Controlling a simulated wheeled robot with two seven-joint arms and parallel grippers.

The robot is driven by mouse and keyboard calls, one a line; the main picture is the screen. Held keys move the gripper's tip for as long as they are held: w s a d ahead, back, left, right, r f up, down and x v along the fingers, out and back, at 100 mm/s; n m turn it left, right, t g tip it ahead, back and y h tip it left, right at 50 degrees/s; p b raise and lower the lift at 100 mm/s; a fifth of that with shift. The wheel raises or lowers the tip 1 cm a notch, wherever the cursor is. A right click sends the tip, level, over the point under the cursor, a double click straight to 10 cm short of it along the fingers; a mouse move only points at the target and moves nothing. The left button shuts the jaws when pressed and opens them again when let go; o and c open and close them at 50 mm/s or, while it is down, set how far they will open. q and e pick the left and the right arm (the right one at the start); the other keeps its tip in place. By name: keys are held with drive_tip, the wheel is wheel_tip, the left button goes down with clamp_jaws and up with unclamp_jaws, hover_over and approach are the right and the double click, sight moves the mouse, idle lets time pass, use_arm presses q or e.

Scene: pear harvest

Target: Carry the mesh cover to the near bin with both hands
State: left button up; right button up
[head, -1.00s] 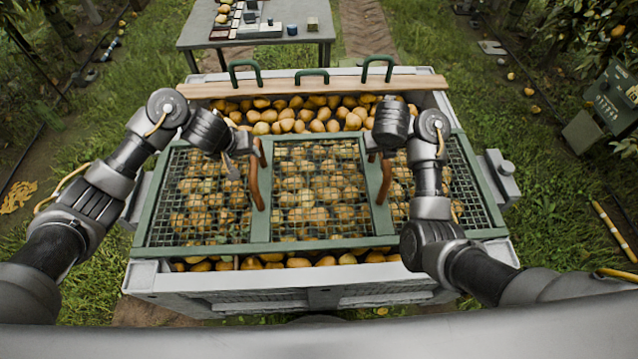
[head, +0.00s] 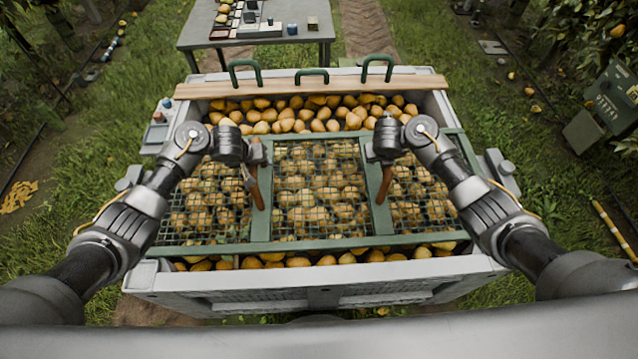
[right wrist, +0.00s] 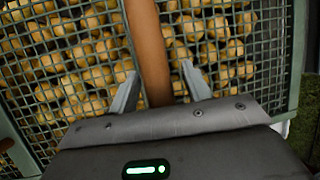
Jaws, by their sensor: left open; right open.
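The mesh cover, a green frame (head: 300,243) with wire panels and two brown handles, lies over the pale near bin (head: 215,283). Pears show through the mesh and beyond the cover's edges. My left gripper (head: 247,178) is open beside the left handle (head: 258,188); I cannot tell whether the handle is between its fingers. My right gripper (head: 374,154) is at the right handle (head: 385,184). In the right wrist view the open right gripper (right wrist: 160,90) has its fingers on either side of the brown handle (right wrist: 148,45), with gaps visible.
A wooden board (head: 320,86) with green handles lies across the bin's far edge. A grey table (head: 258,36) with small items stands beyond it. A grey-green box (head: 610,98) stands in the grass at right.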

use_arm(q)
drive_tip(key=shift+c, duration=0.4)
use_arm(e)
drive_tip(key=shift+c, duration=0.4)
use_arm(q)
clamp_jaws()
use_arm(e)
clamp_jaws()
idle(0.5)
